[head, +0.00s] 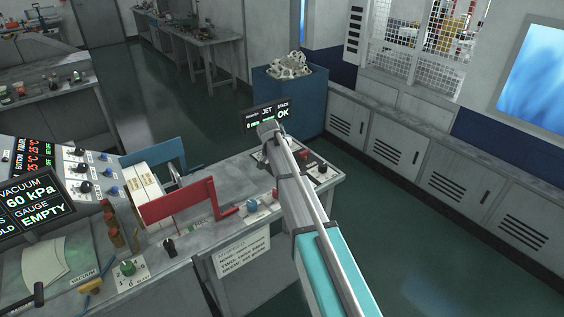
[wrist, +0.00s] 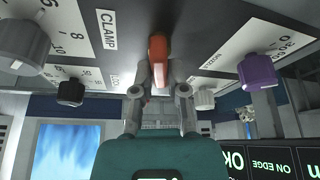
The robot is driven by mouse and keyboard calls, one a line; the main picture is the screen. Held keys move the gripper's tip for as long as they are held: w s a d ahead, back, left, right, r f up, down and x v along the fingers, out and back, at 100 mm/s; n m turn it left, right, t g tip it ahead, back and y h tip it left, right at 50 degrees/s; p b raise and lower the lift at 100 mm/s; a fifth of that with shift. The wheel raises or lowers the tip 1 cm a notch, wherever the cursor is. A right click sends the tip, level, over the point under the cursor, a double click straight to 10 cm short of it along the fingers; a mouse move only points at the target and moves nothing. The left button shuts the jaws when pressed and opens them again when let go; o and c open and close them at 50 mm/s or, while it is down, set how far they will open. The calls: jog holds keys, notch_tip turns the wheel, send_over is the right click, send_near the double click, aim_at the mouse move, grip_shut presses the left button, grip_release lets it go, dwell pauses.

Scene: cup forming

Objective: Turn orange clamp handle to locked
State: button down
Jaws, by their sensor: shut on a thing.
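The orange clamp handle (wrist: 158,48) shows in the upper middle of the wrist view, on the grey panel face. My gripper (wrist: 159,78) is shut on it, with one finger on each side of its lower part. A white plate marked CLAMP (wrist: 108,32) lies just left of the handle, with a partly hidden label beginning "LOC" below it. The handle runs up and down in the wrist view; I cannot tell which mark it points to. In the head view my arm covers the handle and the gripper fingers.
Close around the gripper are a grey knob (wrist: 24,42), a black knob (wrist: 70,92), a purple knob (wrist: 257,72) and a white knob (wrist: 204,98). In the head view a red frame (head: 180,203) stands on the bench left of my arm. A screen (head: 266,116) reads "JET STACK OK".

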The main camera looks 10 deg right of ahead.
jog(key=shift+a+m+g+h, duration=0.1)
jog(key=shift+m+g+h, duration=0.35)
jog(key=shift+m, duration=1.15)
jog(key=c, duration=0.7)
grip_release()
jog(key=shift+o, duration=0.2)
jog(key=shift+n, duration=0.4)
